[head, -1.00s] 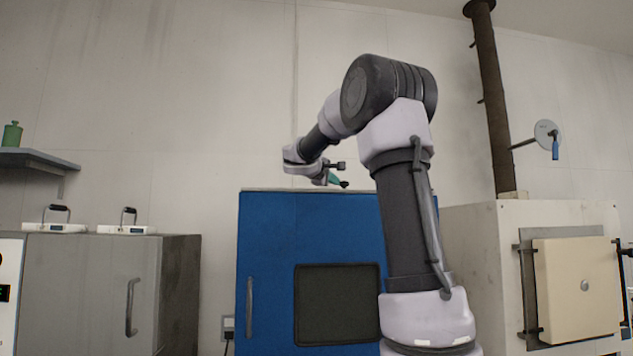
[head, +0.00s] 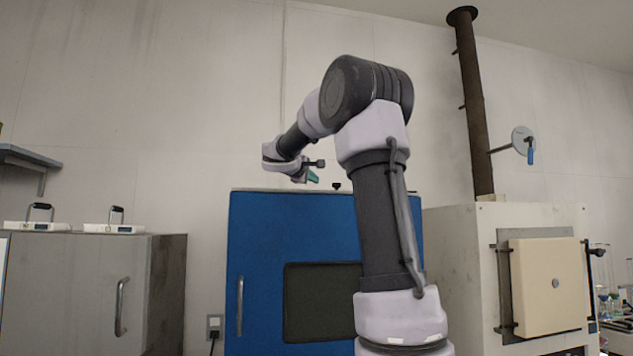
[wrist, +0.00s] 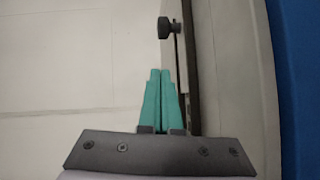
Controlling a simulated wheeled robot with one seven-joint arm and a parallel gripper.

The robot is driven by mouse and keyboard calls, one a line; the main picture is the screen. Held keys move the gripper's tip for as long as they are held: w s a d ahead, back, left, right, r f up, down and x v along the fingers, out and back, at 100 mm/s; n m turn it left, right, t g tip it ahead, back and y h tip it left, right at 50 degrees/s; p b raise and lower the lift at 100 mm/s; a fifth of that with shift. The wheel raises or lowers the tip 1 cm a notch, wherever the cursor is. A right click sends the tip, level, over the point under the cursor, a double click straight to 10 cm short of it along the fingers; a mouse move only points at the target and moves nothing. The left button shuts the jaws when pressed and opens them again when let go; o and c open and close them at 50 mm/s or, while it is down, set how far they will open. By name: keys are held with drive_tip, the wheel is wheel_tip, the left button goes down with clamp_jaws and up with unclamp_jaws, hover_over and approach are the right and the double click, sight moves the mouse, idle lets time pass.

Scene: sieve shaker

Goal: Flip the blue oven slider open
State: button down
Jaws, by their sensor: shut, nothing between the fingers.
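The blue oven (head: 255,235) stands in the middle of the head view, with a dark window and a door handle. A small dark knob (head: 337,186), which looks like its slider, sits on its top edge. In the wrist view the knob (wrist: 167,27) lies ahead, beside a dark slot (wrist: 187,80) on a pale surface. My gripper (head: 315,177) is above the oven top, left of the knob and apart from it. Its teal fingers (wrist: 160,72) are shut and empty in the wrist view, pointing toward the knob with a gap. My arm hides part of the oven front.
A grey cabinet (head: 85,290) with two white devices on top stands at left. A white furnace (head: 465,265) with a cream door (head: 553,285) and a tall pipe (head: 475,110) stands at right. Open air surrounds my gripper above the oven.

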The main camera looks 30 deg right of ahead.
drive_tip(key=v, duration=0.8)
drive_tip(key=shift+s, duration=0.25)
